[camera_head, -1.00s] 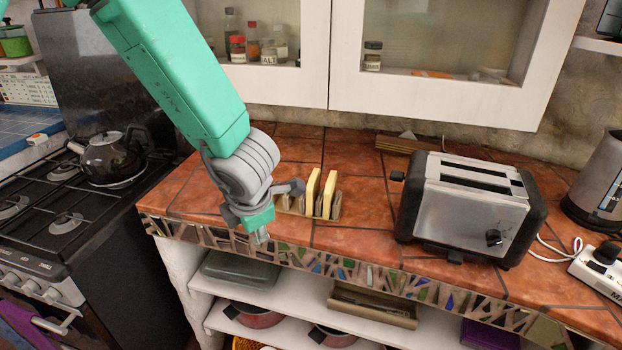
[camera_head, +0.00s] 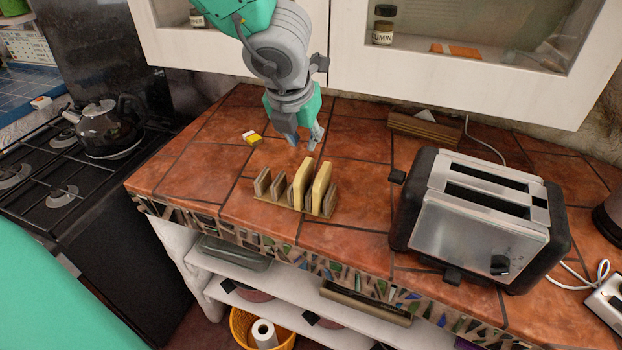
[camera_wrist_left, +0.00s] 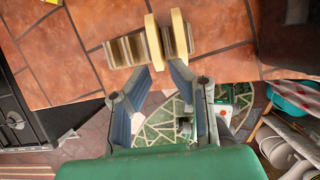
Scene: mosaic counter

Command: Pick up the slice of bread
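Two slices of bread stand upright in a wooden rack (camera_head: 263,187) on the tiled counter, at the rack's right end: one slice (camera_head: 302,184) and, to its right, another slice (camera_head: 321,187). The left wrist view shows both slices (camera_wrist_left: 154,40) (camera_wrist_left: 180,36) and the rack (camera_wrist_left: 118,52) just beyond the fingertips. My left gripper (camera_head: 304,141) is above the counter, just behind the rack in the head view. Its fingers (camera_wrist_left: 161,66) are apart with nothing between them, not touching the bread. My right gripper is not in view.
A toaster (camera_head: 478,220) stands right of the rack. A wooden block (camera_head: 424,131) lies at the back, and a small yellow-and-white item (camera_head: 251,138) behind the rack's left. A kettle (camera_head: 103,130) sits on the stove. Wall cabinets (camera_head: 440,75) hang above. Counter left of the rack is clear.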

